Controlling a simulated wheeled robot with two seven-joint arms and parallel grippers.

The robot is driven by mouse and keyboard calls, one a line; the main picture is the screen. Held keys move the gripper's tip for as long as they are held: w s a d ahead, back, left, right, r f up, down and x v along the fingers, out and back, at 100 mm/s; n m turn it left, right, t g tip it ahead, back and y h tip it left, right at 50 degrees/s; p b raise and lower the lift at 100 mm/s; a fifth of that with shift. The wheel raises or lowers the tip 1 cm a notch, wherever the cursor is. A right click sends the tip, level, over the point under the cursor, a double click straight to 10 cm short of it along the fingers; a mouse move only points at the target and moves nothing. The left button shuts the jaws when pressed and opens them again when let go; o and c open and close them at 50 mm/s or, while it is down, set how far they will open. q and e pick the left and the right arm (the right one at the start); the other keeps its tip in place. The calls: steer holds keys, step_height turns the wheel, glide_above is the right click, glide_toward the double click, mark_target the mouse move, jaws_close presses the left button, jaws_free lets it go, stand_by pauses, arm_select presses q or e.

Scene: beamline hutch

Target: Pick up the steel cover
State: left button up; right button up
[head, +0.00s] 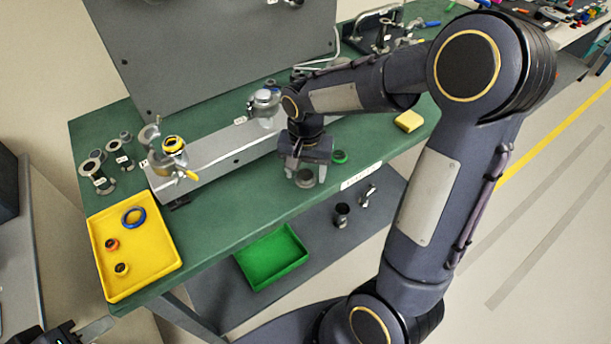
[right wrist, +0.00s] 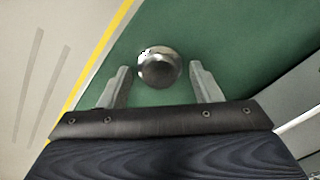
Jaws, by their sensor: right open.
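The steel cover (right wrist: 160,70) is a round, shiny grey piece on the green bench top (right wrist: 230,45). In the right wrist view it lies between the fingertips of my right gripper (right wrist: 159,76), with a gap on each side. In the head view the right gripper (head: 306,170) points down near the bench's front edge, and the cover (head: 305,180) shows below its fingers, partly hidden. The right gripper is open and empty. Part of my left gripper (head: 97,328) shows at the lower left corner, below the yellow tray; its jaws are not clear.
A grey rail with metal fittings (head: 215,150) stands behind the right gripper. A yellow tray (head: 150,262) is at the left end; a green tray (head: 295,262) is on the lower shelf.

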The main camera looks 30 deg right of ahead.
mark_target(306, 174)
steer(key=c, duration=0.8)
steer(key=shift+r, duration=0.15)
steer(key=shift+r, duration=0.3)
step_height(306, 174, up, 2)
steer(key=shift+r, duration=0.15)
steer(key=s+a+r+b, duration=0.1)
steer(key=s+a+r, duration=0.5)
steer(key=s+r, duration=0.4)
steer(key=s, duration=0.2)
steer(key=shift+s, duration=0.35)
